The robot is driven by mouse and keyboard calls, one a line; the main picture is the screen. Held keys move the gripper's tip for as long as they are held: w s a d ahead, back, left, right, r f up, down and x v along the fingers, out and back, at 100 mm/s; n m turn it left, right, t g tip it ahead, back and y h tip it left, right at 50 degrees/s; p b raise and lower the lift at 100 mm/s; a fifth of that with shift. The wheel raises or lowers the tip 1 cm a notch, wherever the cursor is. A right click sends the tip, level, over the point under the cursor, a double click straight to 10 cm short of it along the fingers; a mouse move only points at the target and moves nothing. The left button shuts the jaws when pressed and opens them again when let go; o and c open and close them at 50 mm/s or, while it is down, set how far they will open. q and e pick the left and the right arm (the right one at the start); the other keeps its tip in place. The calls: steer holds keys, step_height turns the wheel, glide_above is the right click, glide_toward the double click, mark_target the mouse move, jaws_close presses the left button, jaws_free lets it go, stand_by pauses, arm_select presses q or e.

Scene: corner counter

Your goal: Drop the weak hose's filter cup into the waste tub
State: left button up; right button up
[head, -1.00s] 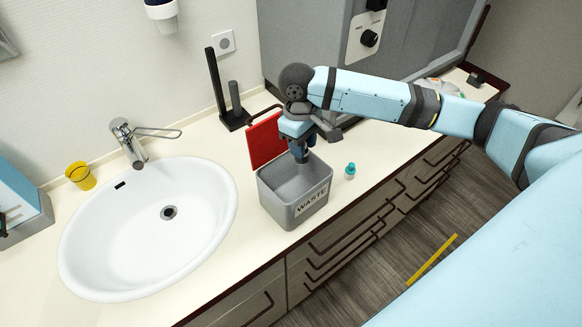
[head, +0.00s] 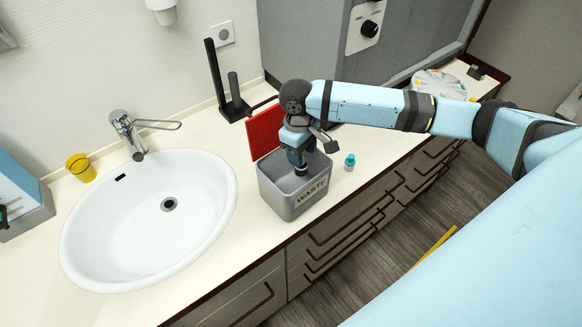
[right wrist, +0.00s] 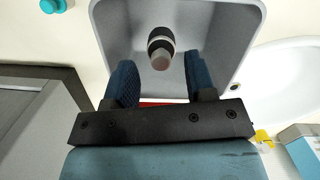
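The grey waste tub (head: 279,200), marked WASTE, stands on the counter to the right of the sink. My right gripper (head: 299,162) points down into its mouth. In the right wrist view, the right gripper (right wrist: 160,66) has its two blue fingers well apart. A small dark-and-pale cylinder with a brownish end, seemingly the filter cup (right wrist: 160,46), shows just beyond the fingertips, with clear gaps to both. It is inside the outline of the tub (right wrist: 222,30); whether it rests on the floor I cannot tell. My left gripper is out of view.
A teal-capped bottle (head: 349,162) stands close to the tub's right. A red panel (head: 265,132) stands behind it. The sink (head: 110,230), tap (head: 130,130) and yellow cup (head: 80,167) are to the left. A grey cabinet (head: 310,50) stands at the back.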

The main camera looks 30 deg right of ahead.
steer(key=shift+o, duration=0.8)
steer(key=shift+w+r, duration=0.1)
steer(key=shift+r, duration=0.2)
step_height(320, 180, up, 13)
steer(key=w+b, duration=0.1)
steer(key=shift+w+a+b, duration=0.2)
steer(key=shift+a+b, duration=0.05)
steer(key=shift+b, duration=0.15)
